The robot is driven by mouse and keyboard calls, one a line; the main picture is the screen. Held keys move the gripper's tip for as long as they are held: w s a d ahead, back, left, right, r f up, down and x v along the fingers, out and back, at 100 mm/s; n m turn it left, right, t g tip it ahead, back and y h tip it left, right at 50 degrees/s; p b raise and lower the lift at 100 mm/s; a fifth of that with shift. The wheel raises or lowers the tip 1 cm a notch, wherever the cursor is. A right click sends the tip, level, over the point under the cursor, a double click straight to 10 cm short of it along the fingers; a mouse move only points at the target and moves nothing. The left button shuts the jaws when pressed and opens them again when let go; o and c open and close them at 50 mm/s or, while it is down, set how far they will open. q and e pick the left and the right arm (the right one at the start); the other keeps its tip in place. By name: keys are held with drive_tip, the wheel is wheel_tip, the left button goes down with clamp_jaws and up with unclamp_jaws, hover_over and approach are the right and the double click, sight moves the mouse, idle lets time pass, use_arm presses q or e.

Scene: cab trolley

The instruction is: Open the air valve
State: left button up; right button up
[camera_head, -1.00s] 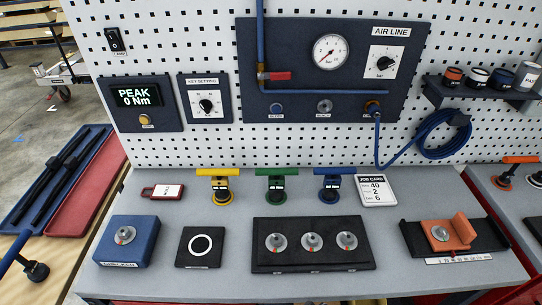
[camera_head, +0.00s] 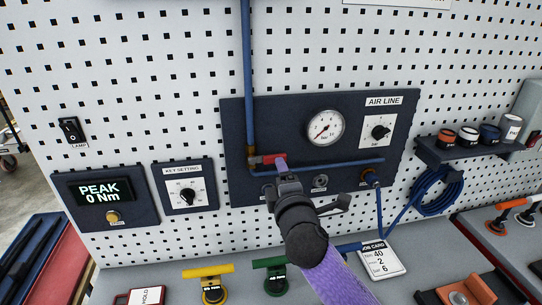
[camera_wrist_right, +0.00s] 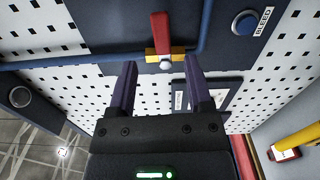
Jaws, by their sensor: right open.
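The air valve is on the dark AIR LINE panel (camera_head: 235,110). Its red handle (camera_head: 267,158) sticks out to the right, crosswise to the vertical blue pipe (camera_head: 249,60). In the right wrist view the red handle (camera_wrist_right: 160,32) and the brass valve body (camera_wrist_right: 178,54) lie just beyond the fingertips. My right gripper (camera_head: 281,163) is in front of the panel and hides part of the handle's right end. Its two purple fingers are apart in the right wrist view (camera_wrist_right: 158,75), with nothing between them. My left gripper is not in view.
The pressure gauge (camera_head: 325,127) and a dial (camera_head: 380,132) are right of the valve. The BLEED button (camera_wrist_right: 246,24) is below the valve on the panel. A key setting box (camera_head: 184,186) is to the left. Coloured T-handled tools (camera_head: 208,272) stand on the bench.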

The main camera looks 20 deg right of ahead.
sight(274, 157)
drive_tip(key=x, duration=0.7)
drive_tip(key=shift+w+f+b, duration=0.1)
drive_tip(key=shift+w+b, duration=0.25)
drive_tip(key=shift+d, duration=0.1)
clamp_jaws()
idle(0.8)
